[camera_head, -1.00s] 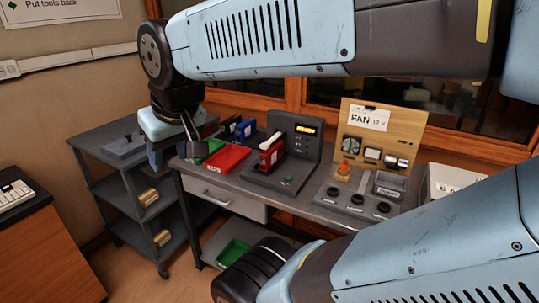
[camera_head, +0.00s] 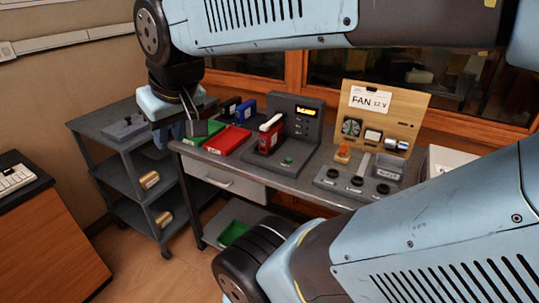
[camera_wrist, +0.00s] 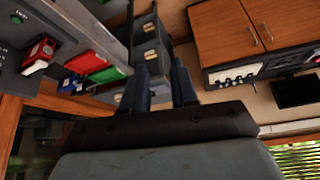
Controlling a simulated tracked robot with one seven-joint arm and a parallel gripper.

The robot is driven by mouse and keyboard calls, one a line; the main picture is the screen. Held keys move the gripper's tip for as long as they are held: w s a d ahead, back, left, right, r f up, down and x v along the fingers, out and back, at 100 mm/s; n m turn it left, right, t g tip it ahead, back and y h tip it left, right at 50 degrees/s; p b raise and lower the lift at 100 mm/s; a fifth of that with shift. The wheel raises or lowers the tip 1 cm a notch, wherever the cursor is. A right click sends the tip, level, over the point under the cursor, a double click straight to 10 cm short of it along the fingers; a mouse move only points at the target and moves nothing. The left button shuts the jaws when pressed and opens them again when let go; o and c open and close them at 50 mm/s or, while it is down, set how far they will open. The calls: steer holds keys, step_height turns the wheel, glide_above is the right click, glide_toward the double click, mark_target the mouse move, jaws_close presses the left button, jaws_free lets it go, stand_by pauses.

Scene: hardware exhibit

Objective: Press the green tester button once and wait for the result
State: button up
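A red device (camera_head: 269,138) with a white top part sits on the base, left of the button. My gripper (camera_head: 190,117) is left of the tester, near the bench's left end and well apart from the button. In the wrist view its two dark fingers (camera_wrist: 164,75) are apart with nothing between them.
A red tray (camera_head: 231,140) and a green tray (camera_head: 200,134) lie between gripper and tester. A wooden fan board (camera_head: 405,99) and a grey block with dark round recesses (camera_head: 345,185) are to the right. A grey shelf cart (camera_head: 128,142) stands left. My arm crosses the view.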

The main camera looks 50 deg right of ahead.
jaws_close()
stand_by(1.4)
